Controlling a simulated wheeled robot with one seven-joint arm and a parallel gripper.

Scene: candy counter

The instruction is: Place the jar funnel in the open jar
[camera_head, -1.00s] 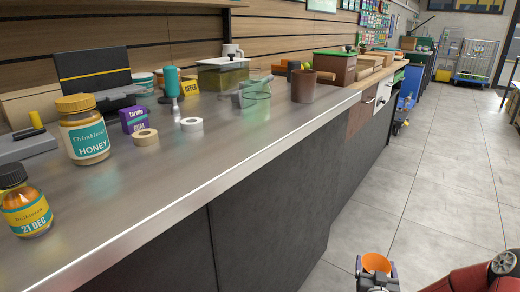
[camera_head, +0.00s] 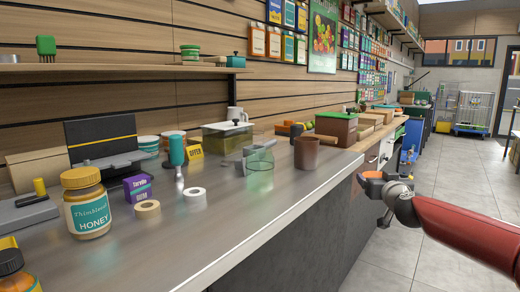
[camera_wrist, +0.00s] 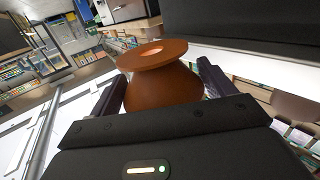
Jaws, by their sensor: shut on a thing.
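The orange jar funnel (camera_wrist: 165,80) is held between the fingers of my gripper (camera_wrist: 163,88) in the wrist view, with its wide flange and hole facing up in that picture. In the head view my gripper (camera_head: 371,182) is at the right, beyond the counter's front edge, with a bit of the orange funnel (camera_head: 374,175) showing. A clear, greenish open glass jar (camera_head: 260,180) stands on the counter to the left of my gripper, well apart from it. A grey angular piece overlaps the jar; I cannot tell whether it is inside or behind.
A brown cup (camera_head: 306,153) stands right of the jar, between it and my gripper. Behind are a lidded glass box (camera_head: 227,138) and a brown green-lidded box (camera_head: 336,125). A honey jar (camera_head: 86,205) and tape rolls (camera_head: 195,198) stand left. The front counter strip is clear.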

